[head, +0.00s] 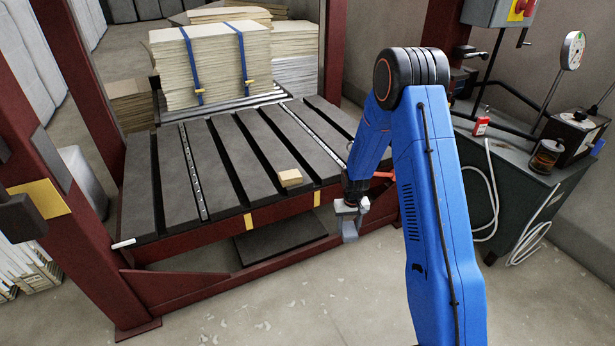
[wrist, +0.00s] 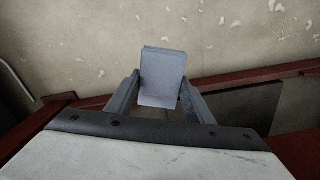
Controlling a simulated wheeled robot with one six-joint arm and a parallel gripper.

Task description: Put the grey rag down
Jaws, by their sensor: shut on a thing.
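The grey rag (wrist: 163,72) is a small folded piece between the two fingers of my gripper (wrist: 160,88) in the wrist view. My gripper is shut on it. In the head view my gripper (head: 350,207) points down just in front of the press table's right front edge. The rag (head: 349,232) hangs below it, over the floor and touching nothing else that I can see. The fingertips are too small to make out in the head view.
The slatted press table (head: 230,150) has a small wooden block (head: 290,178) near its front edge. A strapped stack of sheets (head: 210,65) stands at its back. A cabinet (head: 520,190) with a red bottle (head: 482,124) stands right. The floor (head: 290,300) in front is clear.

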